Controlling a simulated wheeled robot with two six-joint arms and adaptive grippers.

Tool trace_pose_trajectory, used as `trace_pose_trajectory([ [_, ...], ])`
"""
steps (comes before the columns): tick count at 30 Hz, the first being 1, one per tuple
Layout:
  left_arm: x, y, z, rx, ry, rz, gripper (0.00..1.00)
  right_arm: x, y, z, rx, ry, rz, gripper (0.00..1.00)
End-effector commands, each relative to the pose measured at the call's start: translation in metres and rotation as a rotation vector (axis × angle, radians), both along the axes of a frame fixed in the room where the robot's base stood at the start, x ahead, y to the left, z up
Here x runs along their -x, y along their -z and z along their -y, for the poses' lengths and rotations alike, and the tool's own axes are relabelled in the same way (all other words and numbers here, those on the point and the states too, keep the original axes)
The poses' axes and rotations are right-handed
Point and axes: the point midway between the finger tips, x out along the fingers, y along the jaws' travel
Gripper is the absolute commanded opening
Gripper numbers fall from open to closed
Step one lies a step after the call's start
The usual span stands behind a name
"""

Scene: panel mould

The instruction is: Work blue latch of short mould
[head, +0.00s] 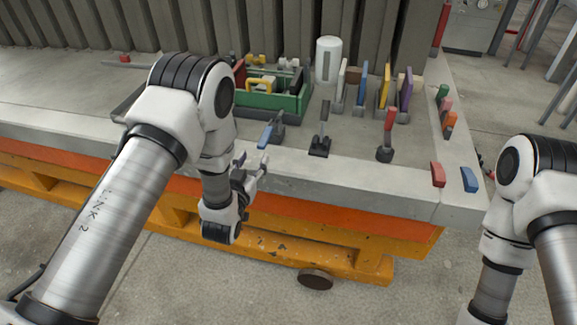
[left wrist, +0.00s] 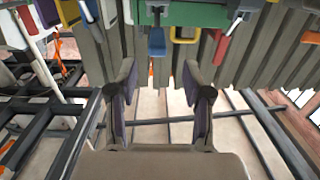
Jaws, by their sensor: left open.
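The blue latch (head: 269,134) is a small lever with a blue grip on a dark base, tilted, near the front of the grey table top. In the left wrist view a blue handle (left wrist: 156,42) hangs ahead of the fingers, roughly centred between them. My left gripper (head: 252,172) is open and empty at the table's front edge, just short of the blue latch and apart from it. Its two fingers (left wrist: 158,80) stand wide apart in the left wrist view. My right arm is at the right, its gripper out of view.
A dark-handled lever (head: 322,130) and a red-handled lever (head: 388,130) stand right of the blue latch. Behind are a green crate (head: 292,104), a white cylinder (head: 328,60) and several coloured upright panels. Red (head: 437,174) and blue (head: 469,179) blocks sit at the front right edge.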

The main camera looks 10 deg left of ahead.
Motion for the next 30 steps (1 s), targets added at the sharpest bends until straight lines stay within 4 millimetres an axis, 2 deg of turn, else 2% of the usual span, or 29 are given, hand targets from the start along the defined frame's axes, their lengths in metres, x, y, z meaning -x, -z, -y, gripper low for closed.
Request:
trace_pose_trajectory([
  [1,-0.009,0.004,0.005,-0.003,0.009,0.035,0.5,-0.001,0.019,0.0,0.0,-0.001,0.001,0.4],
  [4,-0.014,-0.004,0.011,-0.007,0.022,0.059,0.5,-0.001,0.025,-0.001,0.0,-0.002,0.002,0.4],
  [8,-0.023,-0.01,0.011,-0.007,0.022,0.065,0.5,-0.002,0.021,-0.001,0.0,-0.004,0.004,0.4],
  [19,-0.086,-0.01,0.013,-0.007,0.021,0.061,0.5,-0.001,0.008,0.0,0.0,-0.002,0.003,0.4],
  [22,-0.092,-0.009,0.013,-0.008,0.021,0.059,0.5,-0.001,0.008,0.0,0.0,-0.002,0.003,0.4],
  [28,-0.093,-0.009,0.013,-0.008,0.022,0.059,0.5,-0.001,0.008,0.0,0.0,-0.003,0.003,0.4],
  [29,-0.093,-0.009,0.013,-0.008,0.022,0.059,0.43,-0.001,0.008,0.0,0.0,-0.003,0.003,0.4],
  [30,-0.093,-0.009,0.013,-0.008,0.022,0.058,0.29,-0.001,0.008,0.0,0.0,-0.002,0.003,0.4],
])
